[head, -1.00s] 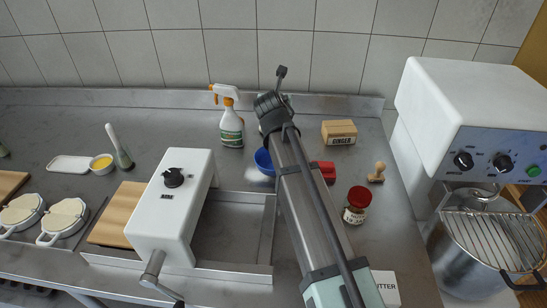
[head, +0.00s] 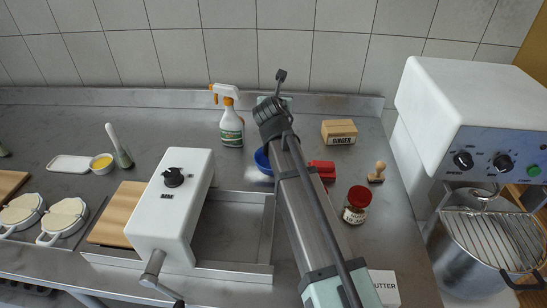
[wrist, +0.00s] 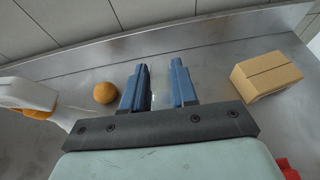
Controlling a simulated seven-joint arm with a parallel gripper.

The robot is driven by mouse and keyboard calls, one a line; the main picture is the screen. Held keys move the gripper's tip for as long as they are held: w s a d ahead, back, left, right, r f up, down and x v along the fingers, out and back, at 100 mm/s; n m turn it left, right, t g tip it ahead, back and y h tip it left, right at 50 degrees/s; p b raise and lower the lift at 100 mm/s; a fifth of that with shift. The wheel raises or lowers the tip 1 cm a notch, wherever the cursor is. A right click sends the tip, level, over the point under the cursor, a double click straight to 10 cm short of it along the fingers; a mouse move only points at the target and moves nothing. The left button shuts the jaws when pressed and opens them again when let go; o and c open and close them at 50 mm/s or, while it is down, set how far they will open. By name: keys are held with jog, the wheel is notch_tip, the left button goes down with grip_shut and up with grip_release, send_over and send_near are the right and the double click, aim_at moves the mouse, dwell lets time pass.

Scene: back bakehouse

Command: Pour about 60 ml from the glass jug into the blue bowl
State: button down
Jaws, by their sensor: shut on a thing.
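The blue bowl (head: 262,160) stands on the steel worktop in the head view, partly hidden behind my arm. In the wrist view my gripper (wrist: 160,82) has its two blue-grey fingers a little apart. A faint, clear patch shows between them, which fits the glass jug (wrist: 161,90), but its outline, its tilt and any liquid cannot be made out. In the head view the fingers and the jug are hidden behind my arm's end, beyond the bowl near the back wall. The bowl is not seen in the wrist view.
A spray bottle (head: 230,120) stands left of the bowl, with a white machine (head: 182,205) in front. A ginger box (head: 339,132), red object (head: 325,170), wooden stamp (head: 377,172) and red-lidded jar (head: 356,205) stand right. A round brown thing (wrist: 105,92) lies near my fingers.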

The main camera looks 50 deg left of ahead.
jog(key=shift+s+d, duration=0.2)
dwell(0.7)
jog(key=shift+s+d+r+t+y, duration=0.2)
jog(key=shift+s+d+t+y, duration=0.2)
jog(key=shift+s+t, duration=0.1)
dwell(0.6)
jog(key=shift+w+a+f+g+h, duration=0.15)
jog(key=shift+w+a+g+h, duration=0.15)
jog(key=shift+w+a, duration=0.35)
jog(key=shift+w+a+g+h, duration=0.4)
jog(key=shift+w+a+f+g+h, duration=0.5)
jog(key=shift+w+f+g+h, duration=0.1)
jog(key=shift+g, duration=0.2)
jog(key=shift+s+d+f+h, duration=0.1)
jog(key=shift+f+h, duration=0.15)
jog(key=shift+h, duration=0.05)
jog(key=shift+w+a+f+g, duration=0.15)
jog(key=shift+w+a+g, duration=0.05)
jog(key=shift+g, duration=0.3)
